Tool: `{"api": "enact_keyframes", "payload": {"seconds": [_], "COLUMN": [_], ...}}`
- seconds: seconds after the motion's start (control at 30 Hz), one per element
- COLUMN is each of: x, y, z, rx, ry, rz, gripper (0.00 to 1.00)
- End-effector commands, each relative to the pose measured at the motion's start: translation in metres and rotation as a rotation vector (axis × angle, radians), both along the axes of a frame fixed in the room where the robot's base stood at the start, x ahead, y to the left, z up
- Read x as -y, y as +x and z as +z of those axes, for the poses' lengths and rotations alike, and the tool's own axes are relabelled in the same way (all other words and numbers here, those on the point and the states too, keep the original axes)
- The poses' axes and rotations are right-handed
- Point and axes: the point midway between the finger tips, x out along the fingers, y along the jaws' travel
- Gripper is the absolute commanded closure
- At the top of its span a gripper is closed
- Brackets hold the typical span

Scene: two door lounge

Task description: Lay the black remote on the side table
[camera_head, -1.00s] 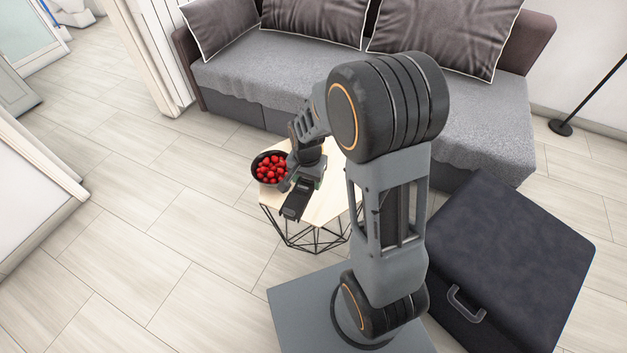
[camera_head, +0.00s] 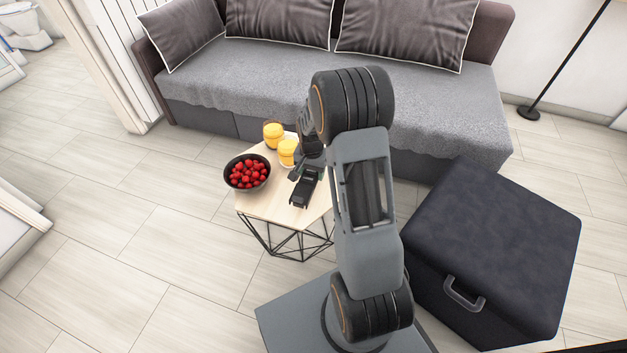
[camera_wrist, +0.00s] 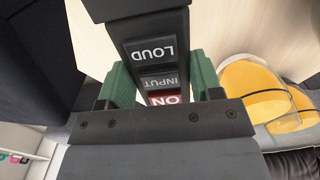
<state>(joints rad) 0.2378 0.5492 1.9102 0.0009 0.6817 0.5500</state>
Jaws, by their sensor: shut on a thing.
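The black remote (camera_head: 304,190) is held in my gripper (camera_head: 306,175), over the right part of the side table. The side table (camera_head: 265,206) has a pale wooden top and a black wire frame. In the wrist view the remote (camera_wrist: 157,50) lies between the green fingers of my gripper (camera_wrist: 160,85), with its "LOUD", "INPUT" and red "ON" buttons showing. I cannot tell whether the remote touches the tabletop. The arm hides part of the table's right side.
A black bowl of red fruit (camera_head: 247,172) stands at the table's left. Two yellow jars (camera_head: 274,135) (camera_head: 287,152) stand at its back, close to my gripper. A grey sofa (camera_head: 300,75) is behind, and a dark ottoman (camera_head: 495,240) is right. The tabletop's front is clear.

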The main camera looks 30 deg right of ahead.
Motion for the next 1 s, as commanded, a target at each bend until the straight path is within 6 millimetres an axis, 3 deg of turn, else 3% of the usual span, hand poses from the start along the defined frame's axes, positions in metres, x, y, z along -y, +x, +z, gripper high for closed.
{"api": "enact_keyframes", "payload": {"seconds": [0.27, 0.5, 0.93, 0.97, 1.0], "x": [0.008, 0.01, 0.01, 0.01, 0.01], "y": [0.005, 0.005, 0.006, 0.006, 0.006], "z": [-0.013, -0.043, -0.048, -0.047, -0.047], "rx": [0.0, -0.002, 0.0, 0.0, 0.0], "ry": [0.0, 0.001, 0.0, 0.0, 0.0], "rz": [-0.002, -0.001, -0.001, -0.001, -0.001], "gripper": [0.68, 0.68, 0.68, 0.39, 0.35]}}
